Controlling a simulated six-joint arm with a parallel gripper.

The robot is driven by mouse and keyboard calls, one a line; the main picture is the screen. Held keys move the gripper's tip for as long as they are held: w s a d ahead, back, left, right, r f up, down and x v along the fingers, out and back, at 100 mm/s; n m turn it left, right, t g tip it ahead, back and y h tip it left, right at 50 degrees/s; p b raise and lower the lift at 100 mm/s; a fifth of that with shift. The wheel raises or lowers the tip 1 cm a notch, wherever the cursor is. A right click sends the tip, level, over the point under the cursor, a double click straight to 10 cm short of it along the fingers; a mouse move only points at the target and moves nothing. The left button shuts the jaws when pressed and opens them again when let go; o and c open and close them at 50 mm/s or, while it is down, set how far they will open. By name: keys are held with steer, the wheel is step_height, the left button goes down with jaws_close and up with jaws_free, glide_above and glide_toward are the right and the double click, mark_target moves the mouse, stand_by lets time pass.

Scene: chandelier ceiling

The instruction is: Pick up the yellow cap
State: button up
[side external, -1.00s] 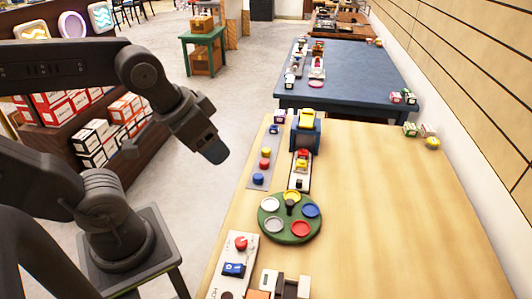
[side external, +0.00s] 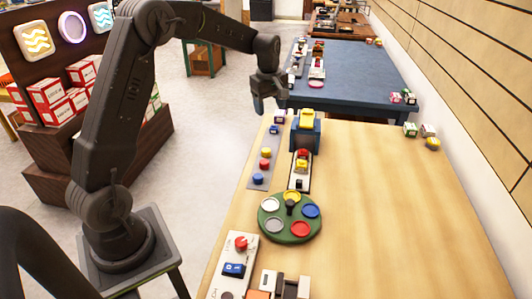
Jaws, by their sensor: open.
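A small yellow cap (side external: 265,152) sits on a grey strip (side external: 252,182) along the left edge of the wooden table, between a blue cap (side external: 273,130) and a red cap (side external: 264,164). Another blue cap (side external: 258,179) sits at the strip's near end. Other yellow pieces are on the blue stand (side external: 304,137) and at the far side of the green round tray (side external: 268,232). My gripper (side external: 258,108) points down, open and empty, left of the table's far left corner. It is apart from the yellow cap, and its fingers are small and dark here.
The green tray also holds blue, red and pale discs. A white panel (side external: 222,278) with a red knob lies at the near left. The wooden table's (side external: 400,210) right side is mostly clear. A blue table (side external: 350,80) stands behind.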

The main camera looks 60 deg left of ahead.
mark_target(266, 150)
steer(key=a+f+n, duration=0.1)
steer(key=f, duration=0.5)
steer(key=w+a+f+n, duration=0.1)
steer(key=a+f, duration=0.1)
steer(key=f, duration=0.5)
steer(key=w+a+f, duration=0.1)
steer(key=f, duration=0.5)
steer(key=shift+a+f+n+g, duration=0.35)
steer(key=shift+a+n+g, duration=0.05)
steer(key=shift+c, duration=0.4)
steer(key=c, duration=0.9)
